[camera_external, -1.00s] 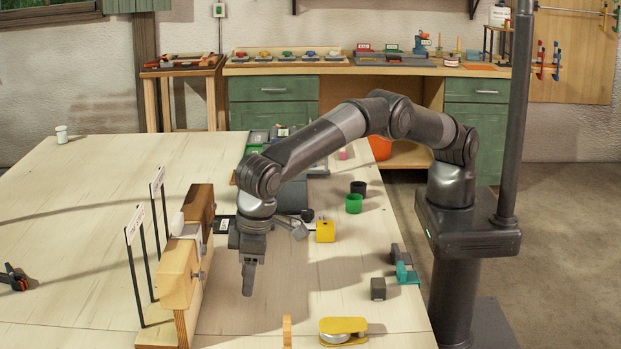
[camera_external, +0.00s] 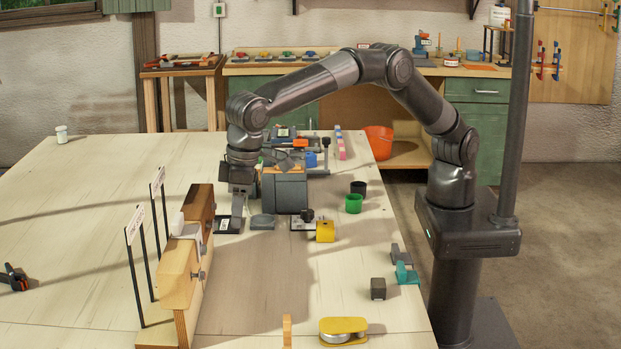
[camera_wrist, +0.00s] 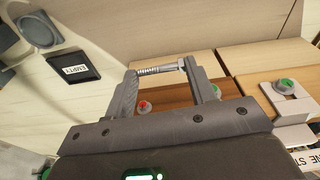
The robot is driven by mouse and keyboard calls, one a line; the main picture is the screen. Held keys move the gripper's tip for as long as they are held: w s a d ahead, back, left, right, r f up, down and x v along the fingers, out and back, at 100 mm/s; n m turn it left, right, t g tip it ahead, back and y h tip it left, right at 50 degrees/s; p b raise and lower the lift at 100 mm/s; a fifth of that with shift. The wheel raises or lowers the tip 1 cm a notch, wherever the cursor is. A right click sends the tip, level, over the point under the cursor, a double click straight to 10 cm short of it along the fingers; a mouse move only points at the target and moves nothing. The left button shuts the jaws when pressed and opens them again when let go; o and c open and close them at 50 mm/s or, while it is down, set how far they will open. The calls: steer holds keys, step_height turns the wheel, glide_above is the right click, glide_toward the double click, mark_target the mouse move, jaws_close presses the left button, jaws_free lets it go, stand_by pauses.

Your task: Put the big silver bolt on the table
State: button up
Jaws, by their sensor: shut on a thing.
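My gripper (camera_external: 238,210) is shut on a silver bolt (camera_wrist: 158,70), held crosswise between the fingertips in the wrist view. Its threaded shaft and one end show there; I cannot make it out in the external view. In the external view my fingers point down above the pale wooden table (camera_external: 90,215), close by a black tray (camera_external: 228,226). This tray also shows in the wrist view (camera_wrist: 72,66), with a label reading EMPTY. I cannot tell the exact height of the gripper over the table.
A wooden fixture (camera_external: 180,272) with upright signs stands in front of my gripper. A round grey piece (camera_external: 262,222) and a grey box (camera_external: 290,190) are close on the right. The table's left side is largely clear.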

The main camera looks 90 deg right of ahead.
step_height(320, 180, up, 11)
steer(key=w+d+r, duration=0.2)
steer(key=w+d, duration=0.1)
steer(key=d, duration=1)
steer(key=w+d+r, duration=0.1)
steer(key=w+d, duration=0.3)
steer(key=d, duration=0.8)
steer(key=s+d+r+m, duration=0.1)
steer(key=s+d, duration=0.1)
steer(key=d, duration=0.9)
steer(key=s+d+r, duration=0.1)
steer(key=s+d, duration=0.1)
steer(key=d, duration=0.9)
steer(key=s+d+f, duration=0.1)
steer(key=s+d, duration=0.5)
steer(key=d, duration=0.3)
steer(key=s+d, duration=0.7)
steer(key=d, duration=0.2)
steer(key=s+d+f, duration=0.1)
steer(key=s+d, duration=0.2)
steer(key=s, duration=0.3)
steer(key=s+d+f+m, duration=0.1)
steer(key=s+d+f, duration=0.1)
steer(key=s+d, duration=0.35)
steer(key=s+d+f, duration=0.1)
steer(key=s, duration=0.7)
glide_above(319, 158)
step_height(319, 158, down, 18)
steer(key=shift+r, duration=0.15)
steer(key=shift+f, duration=2.05)
